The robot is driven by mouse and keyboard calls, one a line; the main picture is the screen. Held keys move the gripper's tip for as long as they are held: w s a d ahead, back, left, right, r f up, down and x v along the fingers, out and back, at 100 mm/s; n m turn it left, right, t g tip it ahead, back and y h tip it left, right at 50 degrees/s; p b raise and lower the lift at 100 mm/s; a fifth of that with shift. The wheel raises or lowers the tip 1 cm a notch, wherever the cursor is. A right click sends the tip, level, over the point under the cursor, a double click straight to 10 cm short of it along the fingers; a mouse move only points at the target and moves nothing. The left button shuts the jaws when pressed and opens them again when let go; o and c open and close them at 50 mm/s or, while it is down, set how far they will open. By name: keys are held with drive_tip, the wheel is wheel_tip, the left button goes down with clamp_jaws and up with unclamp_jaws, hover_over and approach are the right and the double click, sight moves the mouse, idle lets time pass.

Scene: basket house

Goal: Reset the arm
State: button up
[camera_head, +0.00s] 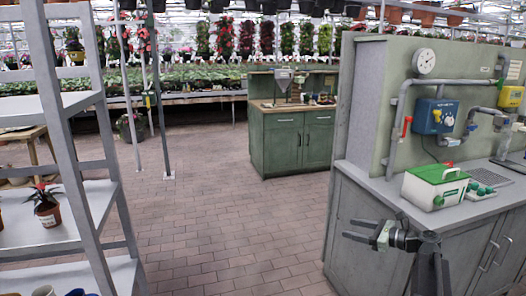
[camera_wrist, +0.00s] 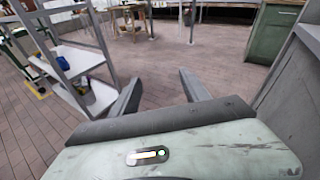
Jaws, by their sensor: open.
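My gripper (camera_head: 358,230) is at the lower right of the head view, in front of the grey-green workbench and pointing left. In the wrist view its two fingers (camera_wrist: 160,92) are spread apart with only brick floor between them. My gripper is open and empty. In the head view part of my arm shows at the lower right, beside the bench front.
A grey workbench (camera_head: 345,178) with a green-and-white box (camera_head: 436,186) stands close on the right. A metal shelf rack (camera_head: 72,130) with a potted plant (camera_head: 47,207) is at left. A green cabinet (camera_head: 285,140) stands farther back. The brick floor between is clear.

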drive_tip(key=s+a+f+n+g, duration=0.1)
drive_tip(key=a+f+n+g, duration=0.15)
drive_tip(key=a, duration=0.55)
drive_tip(key=s+a+f+n+g, duration=0.1)
drive_tip(key=a+f+n+g, duration=0.15)
drive_tip(key=a, duration=0.45)
drive_tip(key=s+a+f+n+g+h, duration=0.5)
drive_tip(key=s+a+f+n+h, duration=0.2)
drive_tip(key=s+a+f+n, duration=0.6)
drive_tip(key=s+d+n+h, duration=0.4)
drive_tip(key=d+n, duration=0.3)
drive_tip(key=d, duration=0.2)
wheel_tip(320, 180, up, 18)
drive_tip(key=p, duration=1.8)
drive_tip(key=shift+g+p, duration=0.3)
drive_tip(key=shift+p, duration=0.1)
drive_tip(key=shift+d, duration=0.1)
